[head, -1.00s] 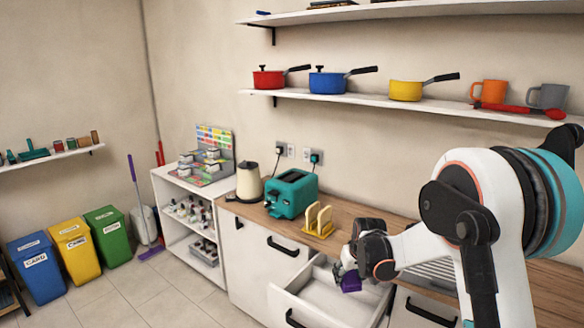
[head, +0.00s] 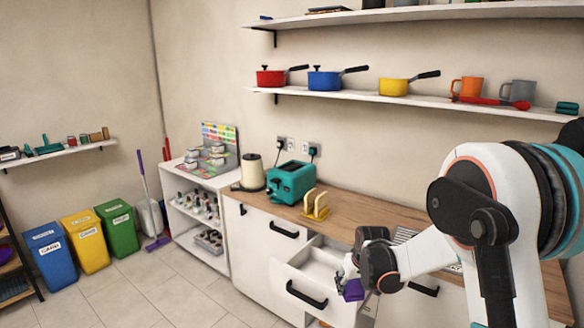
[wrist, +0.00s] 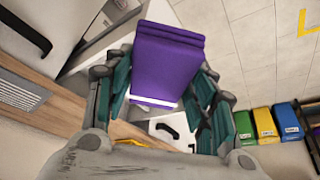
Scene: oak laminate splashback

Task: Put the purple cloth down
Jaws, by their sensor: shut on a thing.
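The purple cloth (head: 353,290) is a small folded block held in my gripper (head: 347,278) in the head view. In the wrist view the folded cloth (wrist: 168,62) sits between the two teal-padded fingers of my gripper (wrist: 170,95), which is shut on it. In the head view the cloth is in front of the open white drawer (head: 300,268), near its right side. My gripper hides part of the drawer there.
The oak counter (head: 350,218) holds a teal toaster (head: 290,182), a toast rack (head: 316,206) and a cream kettle (head: 252,174). Blue, yellow and green bins (head: 118,228) stand at the left. The tiled floor (head: 150,290) before the cabinets is clear.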

